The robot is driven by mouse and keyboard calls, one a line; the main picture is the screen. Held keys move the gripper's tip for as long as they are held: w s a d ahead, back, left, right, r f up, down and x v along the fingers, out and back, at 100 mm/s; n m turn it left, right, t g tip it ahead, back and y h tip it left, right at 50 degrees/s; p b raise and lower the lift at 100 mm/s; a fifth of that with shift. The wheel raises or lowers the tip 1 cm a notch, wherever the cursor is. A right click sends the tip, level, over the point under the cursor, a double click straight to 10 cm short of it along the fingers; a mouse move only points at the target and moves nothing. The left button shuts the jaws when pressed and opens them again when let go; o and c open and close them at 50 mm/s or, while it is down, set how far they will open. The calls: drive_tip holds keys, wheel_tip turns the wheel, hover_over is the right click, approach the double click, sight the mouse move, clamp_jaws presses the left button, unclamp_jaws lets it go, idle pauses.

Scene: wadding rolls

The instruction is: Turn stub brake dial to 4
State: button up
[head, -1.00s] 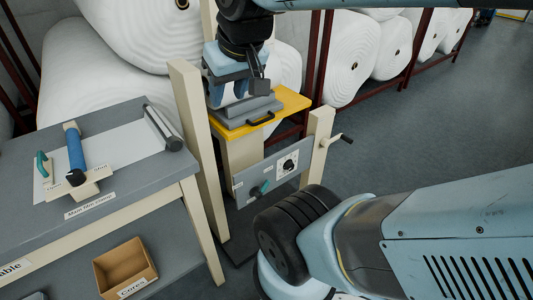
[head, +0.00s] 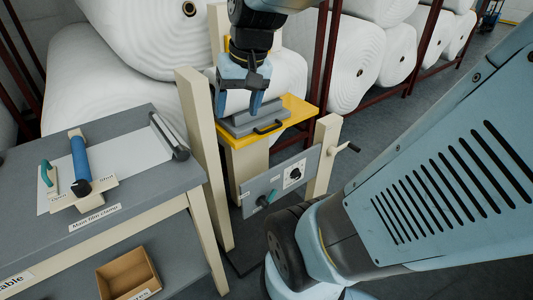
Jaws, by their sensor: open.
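A grey panel (head: 255,191) spans between two cream posts below the yellow shelf. My gripper (head: 238,112) hangs above the yellow shelf, beside the grey block, well above and left of the dial. Its two blue fingers point down, apart and empty. My arm covers the area right of the panel.
The yellow shelf (head: 299,108) bears a grey block (head: 255,115) with a black handle. A grey table (head: 130,122) at left holds a blue roller (head: 80,160). A cardboard box (head: 130,272) sits below it.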

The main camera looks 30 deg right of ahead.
sight(299, 176)
drive_tip(key=w+d+f+m+t+y, duration=0.1)
drive_tip(key=w+d+f+m+y, duration=0.4)
drive_tip(key=f, duration=0.3)
drive_tip(key=w+d+f+m+t+y, duration=0.1)
drive_tip(key=w+d+f+m+y, duration=0.15)
drive_tip(key=d+f+m, duration=0.4)
drive_tip(key=w+d+f+m+t+y, duration=0.1)
drive_tip(key=w+d+f+m+y, duration=0.35)
drive_tip(key=d+f, duration=0.45)
drive_tip(key=s+d+f+m+t+h, duration=0.4)
drive_tip(key=d+f+m, duration=0.15)
drive_tip(key=f, duration=0.45)
drive_tip(key=s+d+f+m+t+h, duration=0.4)
drive_tip(key=f+m, duration=0.2)
drive_tip(key=f, duration=0.3)
drive_tip(key=s+d+f+m+t+h, duration=0.3)
drive_tip(key=d+f+m+t+h, duration=0.15)
drive_tip(key=f, duration=0.55)
drive_tip(key=shift+m+g, duration=0.25)
drive_tip(key=shift+m, duration=0.25)
drive_tip(key=w, duration=1.3)
drive_tip(key=shift+w+a+f, duration=0.1)
drive_tip(key=shift+a, duration=0.1)
drive_tip(key=shift+c, duration=0.5)
